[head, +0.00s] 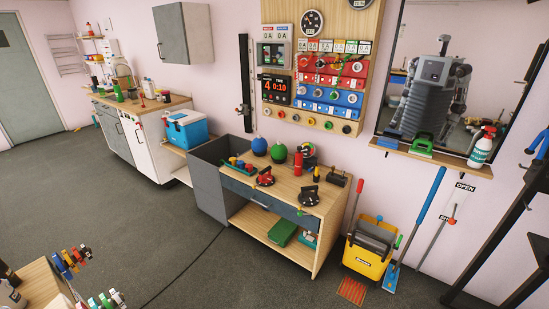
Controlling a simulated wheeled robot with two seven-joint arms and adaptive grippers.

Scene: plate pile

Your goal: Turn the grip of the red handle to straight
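Several red parts show in the head view, and I cannot tell for sure which is the red handle. A dark round-based tool with a red top (265,177) stands on the wooden workbench. A similar black tool (309,195) stands to its right, near the front edge. A red-headed long-handled tool (453,211) leans on the wall at the right. Red blocks (318,65) are mounted on the wall panel. The angle of any grip is too small to read. Neither of my grippers is directly in view.
The workbench (325,205) also carries green and blue round objects and a red bottle. A yellow mop bucket (366,258) stands to its right. A mirror (455,75) reflects a robot. A small table with coloured items is at lower left.

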